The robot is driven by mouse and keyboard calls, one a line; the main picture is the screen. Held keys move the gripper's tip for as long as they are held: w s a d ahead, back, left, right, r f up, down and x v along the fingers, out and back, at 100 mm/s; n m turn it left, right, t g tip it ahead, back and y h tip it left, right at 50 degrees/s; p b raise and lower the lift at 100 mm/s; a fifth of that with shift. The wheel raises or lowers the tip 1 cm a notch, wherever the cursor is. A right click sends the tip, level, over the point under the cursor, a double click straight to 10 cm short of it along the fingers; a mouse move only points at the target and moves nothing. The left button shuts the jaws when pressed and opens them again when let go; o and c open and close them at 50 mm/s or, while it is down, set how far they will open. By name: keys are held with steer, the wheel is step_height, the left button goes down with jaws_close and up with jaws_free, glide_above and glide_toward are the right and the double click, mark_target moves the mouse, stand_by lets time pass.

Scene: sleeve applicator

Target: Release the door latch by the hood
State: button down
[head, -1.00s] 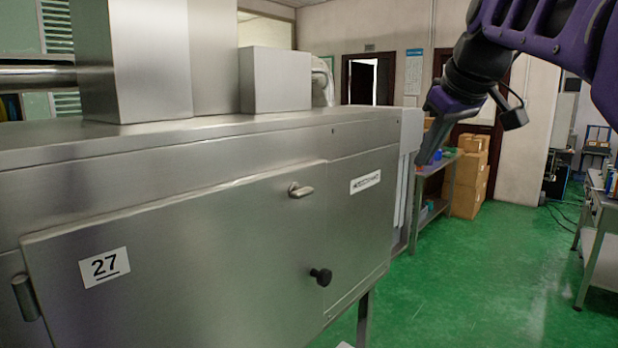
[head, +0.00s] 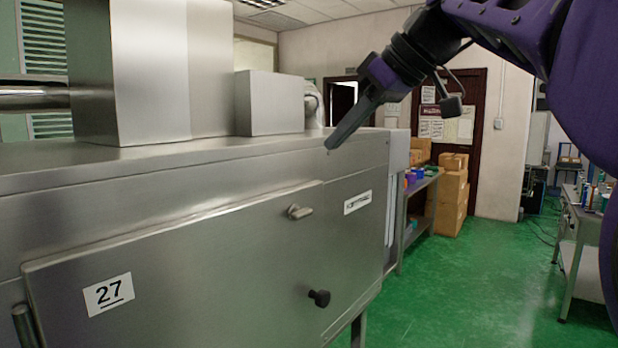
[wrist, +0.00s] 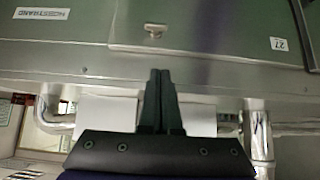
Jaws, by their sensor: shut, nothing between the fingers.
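The door latch (head: 299,212) is a small metal turn handle near the upper right corner of the steel door (head: 190,265). It also shows in the wrist view (wrist: 154,31), ahead of the fingertips, upside down. The hood (head: 130,160) is the long steel housing that carries the door. My gripper (head: 332,147) is shut and empty, above and to the right of the latch, in front of the hood's top edge. In the wrist view my gripper (wrist: 160,72) points toward the latch with a clear gap. Nothing hides the latch.
A black knob (head: 319,298) sticks out below the latch. Labels (head: 108,294) mark the door and panel. Steel boxes (head: 270,103) stand on top of the hood. A shelf table (head: 418,205) and cartons (head: 450,190) stand behind at right.

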steer(key=b, duration=0.2)
glide_toward(288, 214)
steer(key=w+a, duration=0.2)
steer(key=shift+a+r, duration=0.1)
steer(key=shift+a, duration=0.25)
step_height(288, 214, down, 2)
steer(key=shift+d+f, duration=0.1)
steer(key=shift+f, duration=0.05)
steer(key=shift+f+b, duration=0.3)
steer(key=shift+f, duration=0.35)
steer(key=shift+w, duration=0.1)
